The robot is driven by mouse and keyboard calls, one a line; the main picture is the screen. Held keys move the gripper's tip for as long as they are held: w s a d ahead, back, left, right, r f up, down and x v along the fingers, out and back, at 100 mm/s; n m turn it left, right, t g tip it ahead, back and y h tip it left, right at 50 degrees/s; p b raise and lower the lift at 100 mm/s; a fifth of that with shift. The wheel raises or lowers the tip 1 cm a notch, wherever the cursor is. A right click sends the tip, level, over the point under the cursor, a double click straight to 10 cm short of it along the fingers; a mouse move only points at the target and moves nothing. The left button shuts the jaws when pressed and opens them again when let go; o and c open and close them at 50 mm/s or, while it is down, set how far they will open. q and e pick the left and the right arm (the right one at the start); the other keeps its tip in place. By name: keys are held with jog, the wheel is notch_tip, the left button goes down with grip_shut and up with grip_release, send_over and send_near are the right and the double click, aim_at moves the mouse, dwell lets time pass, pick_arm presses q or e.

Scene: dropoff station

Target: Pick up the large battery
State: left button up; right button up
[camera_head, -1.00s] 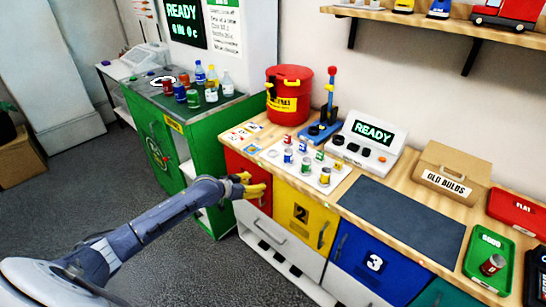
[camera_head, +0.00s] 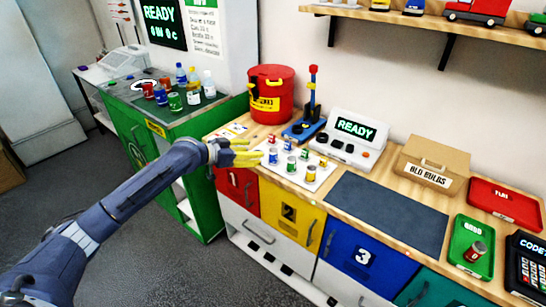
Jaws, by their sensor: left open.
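Several small upright batteries stand on a white board (camera_head: 295,178) on the worktop. My left gripper (camera_head: 254,157), with yellow fingers, is open and empty at the left edge of the board, close to the blue and silver battery. My right gripper is not in view.
A red bin (camera_head: 271,92), a blue stand with a red-topped lever (camera_head: 305,128) and a READY device (camera_head: 352,140) stand behind the board. A dark mat (camera_head: 388,210) is clear. A cardboard box (camera_head: 432,165) and red tray (camera_head: 505,202) are right. Bottles and cans stand left on the green cabinet.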

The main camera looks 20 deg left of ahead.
aim_at(270, 153)
pick_arm(q)
jog(key=x, duration=0.5)
jog(key=shift+f+x, duration=0.2)
jog(key=shift+x, duration=2.55)
jog(key=shift+c, duration=0.5)
grip_shut()
